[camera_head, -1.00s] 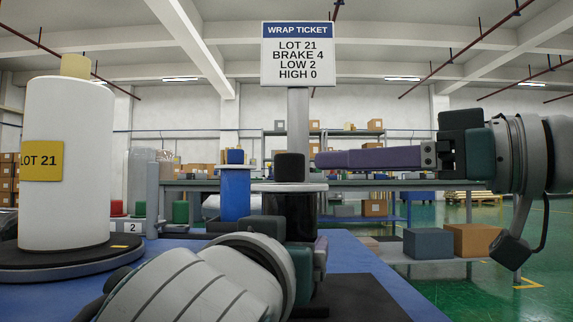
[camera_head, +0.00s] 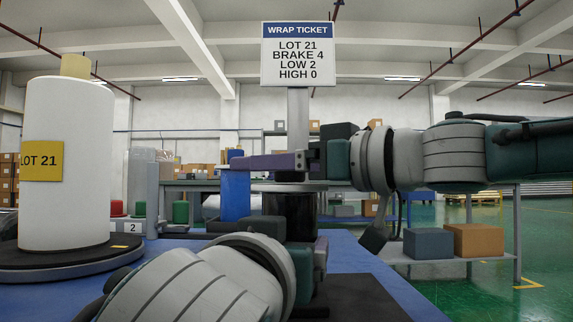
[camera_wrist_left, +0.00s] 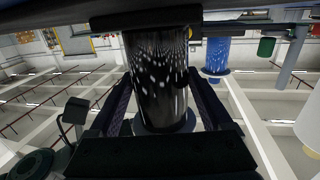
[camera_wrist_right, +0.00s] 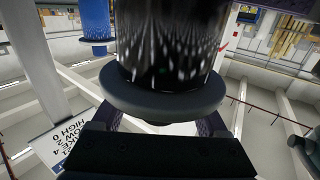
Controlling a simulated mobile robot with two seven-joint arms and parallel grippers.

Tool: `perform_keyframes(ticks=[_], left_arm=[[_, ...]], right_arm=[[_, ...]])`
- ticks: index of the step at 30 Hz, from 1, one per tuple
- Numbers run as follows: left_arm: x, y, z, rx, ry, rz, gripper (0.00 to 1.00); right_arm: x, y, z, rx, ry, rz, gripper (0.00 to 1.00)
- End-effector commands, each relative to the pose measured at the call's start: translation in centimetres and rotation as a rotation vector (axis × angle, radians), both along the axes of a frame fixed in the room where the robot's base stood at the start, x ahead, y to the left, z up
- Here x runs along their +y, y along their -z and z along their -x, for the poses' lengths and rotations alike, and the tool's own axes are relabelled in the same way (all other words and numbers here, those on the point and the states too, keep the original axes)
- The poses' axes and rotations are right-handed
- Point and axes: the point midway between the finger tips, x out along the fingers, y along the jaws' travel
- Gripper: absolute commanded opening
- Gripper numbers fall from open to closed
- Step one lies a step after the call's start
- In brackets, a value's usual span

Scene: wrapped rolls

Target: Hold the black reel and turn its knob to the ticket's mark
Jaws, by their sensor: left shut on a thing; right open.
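The black reel (camera_head: 290,212) stands on a dark mat. My left gripper (camera_head: 300,262) is shut on its body; the left wrist view shows the reel (camera_wrist_left: 160,85) between the two fingers. My right gripper (camera_head: 262,162) is open at knob height, its purple finger crossing in front of the reel's knob (camera_head: 290,177), of which only a dark lower bit shows. In the right wrist view the reel's flange (camera_wrist_right: 165,98) is close, but the knob and any contact are hidden. The ticket (camera_head: 298,54) reads LOT 21, BRAKE 4, LOW 2, HIGH 0.
A blue reel (camera_head: 236,195) stands behind and left of the black one. A large white roll (camera_head: 66,165) labelled LOT 21 sits on a turntable (camera_head: 70,268) at the left. Red (camera_head: 117,208) and green (camera_head: 180,212) pieces stand near a "2" plate (camera_head: 132,228).

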Motion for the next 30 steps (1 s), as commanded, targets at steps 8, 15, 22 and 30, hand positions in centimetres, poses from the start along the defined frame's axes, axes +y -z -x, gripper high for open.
perform_keyframes(ticks=[8, 15, 22, 30], left_arm=[[0.17, 0.73, -0.03, 0.017, -0.005, -0.006, 0.00], [0.17, 0.73, -0.03, 0.017, -0.005, -0.006, 0.00], [0.17, 0.73, -0.04, 0.017, -0.005, -0.006, 0.00], [0.18, 0.72, -0.04, 0.017, -0.005, -0.005, 0.00]], right_arm=[[-0.02, 0.04, 0.02, 0.000, 0.000, 0.000, 0.57], [-0.03, 0.04, 0.03, 0.000, 0.000, 0.000, 0.30], [-0.02, 0.04, 0.04, 0.000, -0.001, 0.000, 0.04], [0.04, 0.01, 0.06, -0.001, 0.012, -0.002, 0.00]])
